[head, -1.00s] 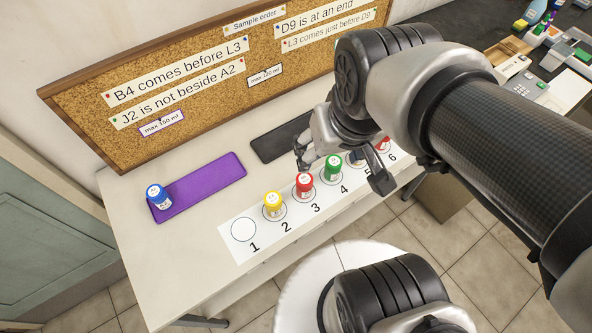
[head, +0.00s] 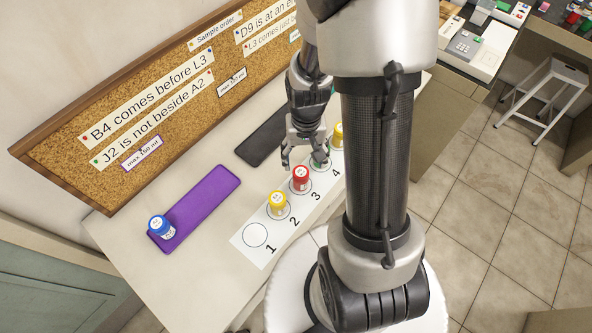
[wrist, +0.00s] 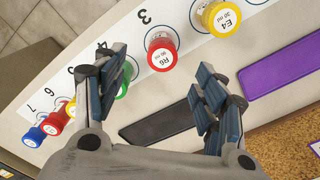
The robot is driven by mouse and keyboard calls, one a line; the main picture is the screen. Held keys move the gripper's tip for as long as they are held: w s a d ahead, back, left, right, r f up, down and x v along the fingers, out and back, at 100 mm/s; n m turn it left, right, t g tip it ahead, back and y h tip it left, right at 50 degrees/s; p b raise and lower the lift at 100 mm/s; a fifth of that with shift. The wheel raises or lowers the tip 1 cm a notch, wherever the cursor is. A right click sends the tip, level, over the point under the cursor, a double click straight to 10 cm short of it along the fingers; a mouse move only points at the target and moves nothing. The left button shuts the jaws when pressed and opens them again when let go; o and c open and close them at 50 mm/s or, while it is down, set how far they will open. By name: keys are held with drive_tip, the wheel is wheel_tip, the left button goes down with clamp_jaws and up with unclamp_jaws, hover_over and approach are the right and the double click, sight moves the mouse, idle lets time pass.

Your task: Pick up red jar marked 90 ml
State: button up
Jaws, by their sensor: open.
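The red jar on spot 3 (head: 300,178) stands upright on the numbered white strip. In the wrist view this red jar (wrist: 162,52) has a white lid that appears to read R6, 90 ml. My gripper (head: 304,161) is open and empty, above and just behind the red jar. In the wrist view the jar lies ahead of the gap between my fingers (wrist: 160,70), with no contact visible. A second red jar (wrist: 55,122) stands farther along the strip; its label is too small to read.
A yellow jar (head: 278,203) marked E4 stands on spot 2, and spot 1 (head: 255,235) is empty. A green jar (wrist: 122,84) is close to one finger. The dark mat (head: 262,138) is bare.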

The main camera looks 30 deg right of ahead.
sight(303, 174)
wheel_tip(303, 174, down, 9)
drive_tip(key=b, duration=0.2)
drive_tip(key=shift+w+b, duration=0.1)
drive_tip(key=shift+b, duration=0.2)
drive_tip(key=shift+w+f+b, duration=0.2)
drive_tip(key=shift+f+b, duration=0.15)
drive_tip(key=shift+f, duration=0.55)
drive_tip(key=shift+w+f+b, duration=0.15)
drive_tip(key=shift+f+b, duration=0.2)
drive_tip(key=shift+f, duration=0.55)
drive_tip(key=shift+w+f+b, duration=0.2)
drive_tip(key=shift+f+b, duration=0.15)
drive_tip(key=shift+f, duration=0.55)
drive_tip(key=c, duration=1.2)
